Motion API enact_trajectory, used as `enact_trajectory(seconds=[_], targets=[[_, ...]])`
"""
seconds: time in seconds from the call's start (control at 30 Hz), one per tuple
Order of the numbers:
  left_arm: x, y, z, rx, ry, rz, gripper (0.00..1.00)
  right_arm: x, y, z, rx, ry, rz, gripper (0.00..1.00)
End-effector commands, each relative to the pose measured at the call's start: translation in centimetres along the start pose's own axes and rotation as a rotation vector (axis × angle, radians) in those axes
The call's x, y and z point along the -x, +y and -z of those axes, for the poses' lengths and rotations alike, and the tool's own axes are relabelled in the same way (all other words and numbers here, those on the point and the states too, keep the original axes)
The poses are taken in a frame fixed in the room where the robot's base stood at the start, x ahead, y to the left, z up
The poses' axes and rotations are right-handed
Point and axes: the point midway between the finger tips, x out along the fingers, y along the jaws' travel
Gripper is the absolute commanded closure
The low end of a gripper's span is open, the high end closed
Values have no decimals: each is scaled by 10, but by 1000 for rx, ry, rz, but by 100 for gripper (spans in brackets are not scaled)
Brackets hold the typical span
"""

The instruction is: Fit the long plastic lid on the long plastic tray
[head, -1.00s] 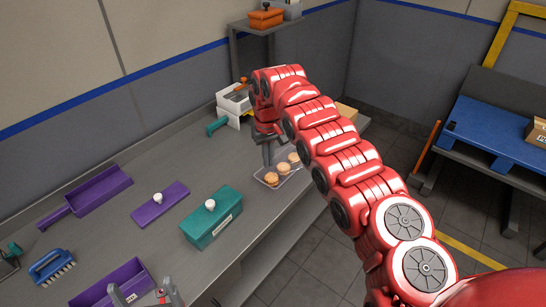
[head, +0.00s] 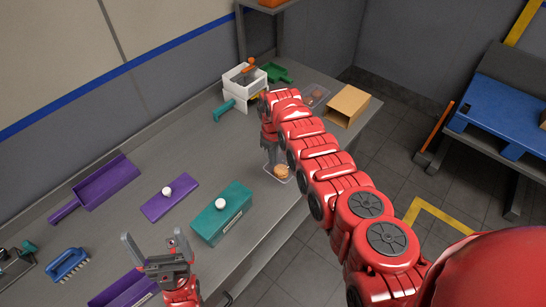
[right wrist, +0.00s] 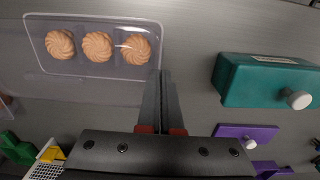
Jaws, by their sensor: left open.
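The clear long plastic tray (head: 270,176) lies near the table's front edge, partly hidden by my right arm. In the right wrist view it shows as a clear outline (right wrist: 60,72) around a row of biscuits (right wrist: 97,46). A hazy clear layer, seemingly the long plastic lid (right wrist: 150,24), covers the biscuits; its exact seating cannot be told. My right gripper (right wrist: 161,74) points down with its fingers together at the clear layer's right end, seemingly shut on its edge. It also shows in the head view (head: 270,158). My left gripper (head: 152,240) is open and empty, low in the head view.
A teal box (head: 222,222) with a white knob stands left of the tray. A purple lid (head: 160,205), purple scoop (head: 95,190) and blue brush (head: 66,263) lie farther left. A white box (head: 243,90), cardboard box (head: 347,105) and another clear container (head: 318,94) stand behind.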

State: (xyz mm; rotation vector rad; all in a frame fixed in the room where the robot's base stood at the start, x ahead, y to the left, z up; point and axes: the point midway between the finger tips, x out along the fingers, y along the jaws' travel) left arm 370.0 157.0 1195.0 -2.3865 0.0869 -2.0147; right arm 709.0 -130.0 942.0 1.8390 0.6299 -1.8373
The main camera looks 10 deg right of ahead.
Motion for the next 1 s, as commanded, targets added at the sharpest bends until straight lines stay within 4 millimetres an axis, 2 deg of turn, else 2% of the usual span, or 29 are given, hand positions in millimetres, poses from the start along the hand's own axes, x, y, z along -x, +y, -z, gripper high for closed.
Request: enact_trajectory(seconds=[0.2, 1.0], targets=[[-4, 0, 1, 0, 0, 0, 0, 1, 0, -1, -1, 1, 0, 100], [40, 2, -7, 0, 0, 0, 0, -44, 0, -1, -1, 1, 0, 100]])
